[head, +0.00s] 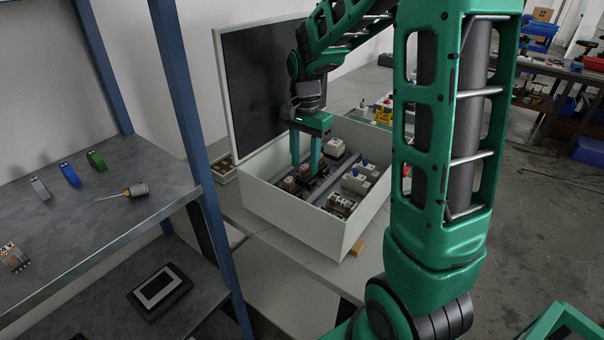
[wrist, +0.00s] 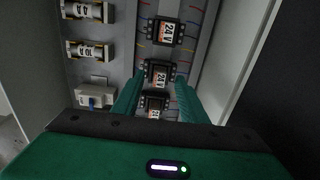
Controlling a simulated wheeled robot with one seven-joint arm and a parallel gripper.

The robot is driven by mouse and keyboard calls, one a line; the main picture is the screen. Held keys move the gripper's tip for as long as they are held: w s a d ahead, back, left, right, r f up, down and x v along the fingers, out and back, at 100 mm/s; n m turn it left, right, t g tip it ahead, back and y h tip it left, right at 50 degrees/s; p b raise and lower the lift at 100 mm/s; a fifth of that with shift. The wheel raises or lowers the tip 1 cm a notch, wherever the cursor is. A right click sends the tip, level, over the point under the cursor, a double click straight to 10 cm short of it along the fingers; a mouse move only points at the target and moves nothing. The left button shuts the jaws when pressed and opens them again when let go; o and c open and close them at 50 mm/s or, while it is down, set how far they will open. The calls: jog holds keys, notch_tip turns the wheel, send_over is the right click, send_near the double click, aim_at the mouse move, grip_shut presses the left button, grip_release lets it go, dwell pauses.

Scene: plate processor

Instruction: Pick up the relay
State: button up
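Several dark relays with orange and white "24V" labels sit in a row inside an open white box. In the wrist view, one relay (wrist: 165,31) is beyond my fingertips, a middle relay (wrist: 158,71) is at the fingertips, and a near relay (wrist: 153,103) shows between the fingers. My gripper (wrist: 158,80) points down into the box with its green fingers apart, one on each side of the row. No finger visibly closes on a relay. In the head view, my gripper (head: 305,168) reaches into the left part of the box; the relays there are small and partly hidden.
The white box (head: 290,222) has walls around the row and a raised dark lid (head: 262,85) close behind my gripper. Cylindrical parts (wrist: 88,50) and a white switch (wrist: 95,96) are left of the relays. A shelf (head: 95,215) holds another 24V-labelled part (head: 13,258) and a screwdriver (head: 135,190).

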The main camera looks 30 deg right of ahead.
jog(key=shift+f, duration=0.45)
grip_shut()
